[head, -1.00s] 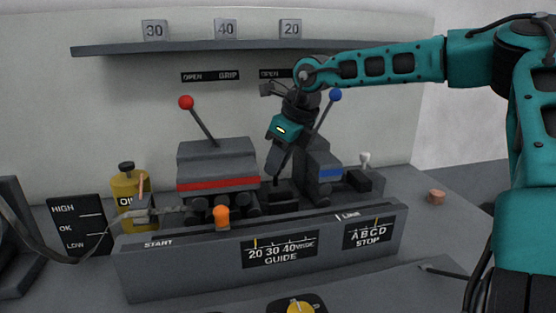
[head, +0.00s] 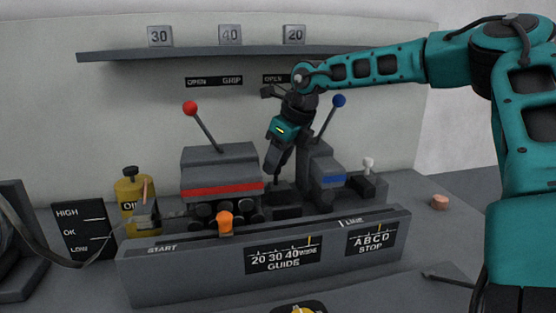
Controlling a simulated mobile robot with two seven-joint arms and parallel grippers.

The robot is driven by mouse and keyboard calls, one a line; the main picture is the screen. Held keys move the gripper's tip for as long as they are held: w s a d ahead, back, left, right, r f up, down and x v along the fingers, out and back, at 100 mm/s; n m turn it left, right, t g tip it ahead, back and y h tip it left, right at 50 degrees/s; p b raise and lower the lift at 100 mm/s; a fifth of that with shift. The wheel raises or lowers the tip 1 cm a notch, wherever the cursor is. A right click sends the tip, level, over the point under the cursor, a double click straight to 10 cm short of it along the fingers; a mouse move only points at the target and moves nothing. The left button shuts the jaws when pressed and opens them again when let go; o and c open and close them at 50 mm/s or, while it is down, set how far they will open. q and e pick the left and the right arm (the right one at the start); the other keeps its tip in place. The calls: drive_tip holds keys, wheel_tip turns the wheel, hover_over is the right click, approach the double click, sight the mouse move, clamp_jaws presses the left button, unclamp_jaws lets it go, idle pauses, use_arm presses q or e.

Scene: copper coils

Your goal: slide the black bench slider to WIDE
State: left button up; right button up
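My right gripper (head: 272,168) points down between the red-striped block (head: 222,188) and the blue-striped block (head: 332,181). Its fingers look dark and edge-on, so I cannot tell their opening. Just below the tips is a low black block (head: 287,212), seemingly the slider, with a short dark stem; the fingers hide part of it, and contact is unclear. On the front panel, the GUIDE scale (head: 284,255) has its yellow pointer (head: 309,241) over WIDE. My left gripper is not in view.
A red-knobbed lever (head: 190,108) and a blue-knobbed lever (head: 339,101) rise behind the blocks. An orange knob (head: 225,219) stands behind the front panel (head: 190,284). A yellow oil can (head: 130,192) is at left. A shelf (head: 190,54) holds plates marked 30, 40 and 20.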

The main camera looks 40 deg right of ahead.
drive_tip(key=shift+o, duration=0.7)
drive_tip(key=p+v, duration=0.1)
drive_tip(key=v, duration=1.2)
